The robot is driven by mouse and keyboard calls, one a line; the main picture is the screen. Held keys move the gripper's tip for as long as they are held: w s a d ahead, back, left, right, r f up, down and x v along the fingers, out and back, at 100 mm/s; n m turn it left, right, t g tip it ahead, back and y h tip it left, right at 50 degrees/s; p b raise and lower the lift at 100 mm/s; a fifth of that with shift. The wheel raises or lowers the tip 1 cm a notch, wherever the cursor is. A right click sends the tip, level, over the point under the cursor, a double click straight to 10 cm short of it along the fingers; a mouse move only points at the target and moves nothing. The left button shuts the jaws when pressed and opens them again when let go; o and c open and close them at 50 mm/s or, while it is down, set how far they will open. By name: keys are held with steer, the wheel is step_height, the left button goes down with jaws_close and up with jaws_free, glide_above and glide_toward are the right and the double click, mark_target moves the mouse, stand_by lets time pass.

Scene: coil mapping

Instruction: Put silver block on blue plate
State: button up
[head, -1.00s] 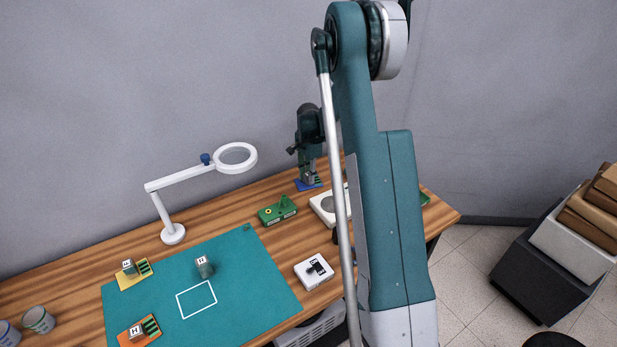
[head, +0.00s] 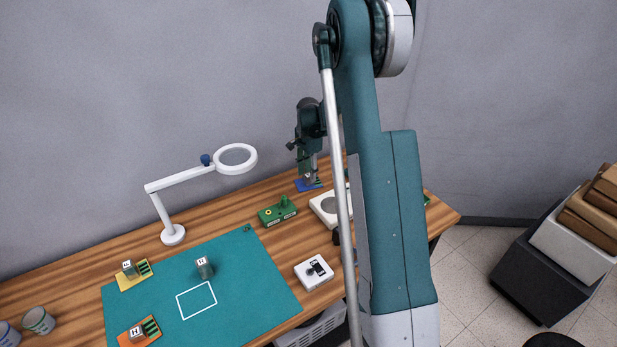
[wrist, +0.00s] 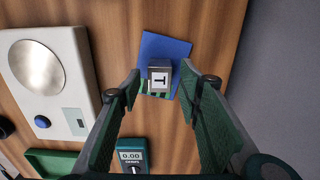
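The blue plate (wrist: 165,47) lies flat on the wooden table; a corner of it shows in the head view (head: 301,187). A silver block (wrist: 160,78) with a letter on its top face sits on the plate, over its green striped part. My gripper (wrist: 161,88) is open, its fingers apart on either side of the block with gaps. In the head view my gripper (head: 309,174) is just over the plate. Other silver blocks sit on the yellow plate (head: 128,286), the green mat (head: 204,267) and the orange plate (head: 155,339).
A white scale (wrist: 75,60) and a teal meter (wrist: 133,156) lie left of the plate in the wrist view. A green box (head: 277,211), a white box (head: 314,273) and a magnifier lamp (head: 173,234) stand nearby. The mat's middle is mostly free.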

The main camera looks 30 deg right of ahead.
mark_target(307, 176)
step_height(307, 176, up, 10)
steer(key=shift+f, duration=0.25)
stand_by(0.7)
steer(key=s+a+r+n+t, duration=0.3)
steer(key=s+a+r+n, duration=0.5)
steer(key=s+a+r, duration=1.05)
steer(key=s+a+n+t, duration=0.2)
steer(key=s+a+n, duration=0.3)
steer(key=s, duration=0.6)
steer(key=s+a+n+t, duration=0.2)
steer(key=s+a+n, duration=0.3)
steer(key=s+a, duration=0.4)
steer(key=s, duration=0.2)
steer(key=shift+s+a, duration=0.25)
steer(key=shift+s, duration=0.1)
